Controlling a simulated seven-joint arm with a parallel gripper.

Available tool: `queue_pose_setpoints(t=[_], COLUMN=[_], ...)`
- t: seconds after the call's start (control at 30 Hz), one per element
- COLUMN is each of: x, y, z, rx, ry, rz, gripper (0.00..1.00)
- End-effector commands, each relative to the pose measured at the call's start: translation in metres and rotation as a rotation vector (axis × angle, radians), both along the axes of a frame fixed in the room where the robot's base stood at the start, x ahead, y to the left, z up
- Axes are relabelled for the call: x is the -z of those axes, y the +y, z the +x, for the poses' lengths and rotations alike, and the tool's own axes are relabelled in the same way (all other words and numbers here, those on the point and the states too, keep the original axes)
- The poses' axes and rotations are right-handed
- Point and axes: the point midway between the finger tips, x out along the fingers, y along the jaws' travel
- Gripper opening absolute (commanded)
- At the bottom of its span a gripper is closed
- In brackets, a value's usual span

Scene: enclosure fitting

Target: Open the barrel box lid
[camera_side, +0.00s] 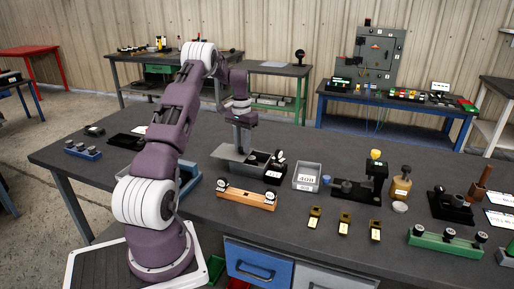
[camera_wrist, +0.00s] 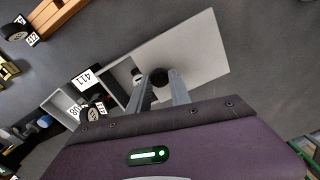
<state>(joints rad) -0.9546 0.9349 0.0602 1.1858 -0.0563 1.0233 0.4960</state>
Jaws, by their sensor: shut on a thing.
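The barrel box (camera_side: 259,169) is a grey box on the dark bench in the side view. Its flat grey lid (camera_side: 225,153) sticks out to the left of the box, and part of the dark interior shows on the right. In the wrist view the pale lid (camera_wrist: 195,48) lies beneath my fingers, with the partly uncovered box (camera_wrist: 122,74) beside it on the left. A round grey-topped barrel (camera_wrist: 137,76) shows in the opening. My gripper (camera_side: 241,150) points down at the lid. In the wrist view my gripper (camera_wrist: 162,84) is shut on a dark knob (camera_wrist: 160,78).
A wooden rack (camera_side: 246,198) with black round parts lies in front. Bare bench shows left of the lid in the side view.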

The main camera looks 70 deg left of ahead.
Motion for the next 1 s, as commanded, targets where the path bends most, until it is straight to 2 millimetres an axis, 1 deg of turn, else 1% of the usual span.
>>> queue_pose_setpoints(t=[0.03,0.13,0.47,0.5,0.53,0.83,0.9,1.0], x=[-0.001,-0.001,-0.001,-0.001,-0.001,-0.002,-0.01,-0.032], y=[0.007,0.015,0.017,0.017,0.017,0.017,0.017,0.018], z=[-0.006,-0.014,-0.016,-0.016,-0.016,-0.016,-0.016,-0.016], rx=[-0.003,-0.001,0.001,0.001,0.001,0.001,0.001,0.001], ry=[-0.002,-0.003,-0.003,-0.003,-0.003,-0.001,-0.003,-0.004], rz=[0.002,0.003,0.003,0.003,0.003,0.002,0.003,0.006], gripper=[0.0,0.0,0.0,0.28,0.34,0.34,0.34,0.34])
